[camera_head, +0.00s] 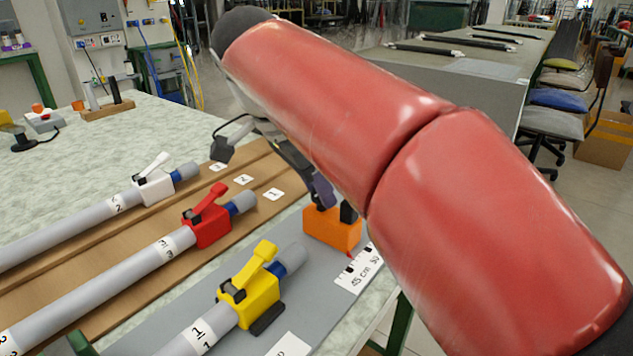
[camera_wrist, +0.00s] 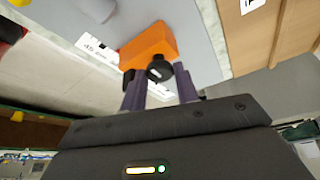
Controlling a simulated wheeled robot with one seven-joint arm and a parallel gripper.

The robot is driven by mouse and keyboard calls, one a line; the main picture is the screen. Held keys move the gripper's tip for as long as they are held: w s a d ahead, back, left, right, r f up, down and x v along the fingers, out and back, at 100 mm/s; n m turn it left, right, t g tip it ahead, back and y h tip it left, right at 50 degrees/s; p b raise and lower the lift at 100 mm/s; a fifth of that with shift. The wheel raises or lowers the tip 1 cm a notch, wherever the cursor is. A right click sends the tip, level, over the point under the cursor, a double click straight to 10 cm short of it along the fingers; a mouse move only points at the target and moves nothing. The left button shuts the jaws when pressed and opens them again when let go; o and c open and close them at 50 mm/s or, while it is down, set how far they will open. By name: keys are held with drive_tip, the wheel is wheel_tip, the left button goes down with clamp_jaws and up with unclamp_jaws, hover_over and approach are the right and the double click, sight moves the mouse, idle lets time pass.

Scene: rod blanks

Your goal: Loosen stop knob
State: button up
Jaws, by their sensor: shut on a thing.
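The stop is an orange block (camera_head: 333,230) on the grey board by the printed ruler strip (camera_head: 360,270); the block also shows in the wrist view (camera_wrist: 148,42). Its black round stop knob (camera_wrist: 159,70) sits on the block's side facing my gripper. My gripper (camera_head: 334,206) reaches down to the block from above. In the wrist view my gripper (camera_wrist: 160,82) has its two fingers on either side of the knob, shut on it. In the head view the fingers mostly cover the knob, and whether it has turned cannot be seen.
Left of the block, a grey rod labelled 1 lies in a yellow clamp (camera_head: 252,287). Rods in a red clamp (camera_head: 208,222) and a white clamp (camera_head: 155,187) lie on the wooden board beyond. The bench edge is close on the right.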

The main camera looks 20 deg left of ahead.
drive_tip(key=n, duration=0.1)
drive_tip(key=n+y, duration=0.1)
drive_tip(key=n, duration=0.1)
drive_tip(key=n+t, duration=0.1)
drive_tip(key=shift+s+d+n+y, duration=0.1)
drive_tip(key=shift+d+n+y, duration=0.15)
drive_tip(key=shift+n+y, duration=0.05)
drive_tip(key=n+y, duration=0.1)
drive_tip(key=n, duration=0.3)
drive_tip(key=shift+d+n+y, duration=0.15)
drive_tip(key=shift+n+y, duration=0.15)
drive_tip(key=shift+y, duration=0.1)
drive_tip(key=n+y, duration=0.1)
drive_tip(key=n, duration=0.3)
drive_tip(key=shift+d+r+n+y+p, duration=0.1)
drive_tip(key=shift+d+n+y+p, duration=0.05)
drive_tip(key=shift+n+y+p, duration=0.2)
drive_tip(key=shift+n+g+y+p, duration=0.4)
drive_tip(key=shift+n+g+y, duration=0.35)
drive_tip(key=shift+n, duration=1.2)
drive_tip(key=o, duration=0.7)
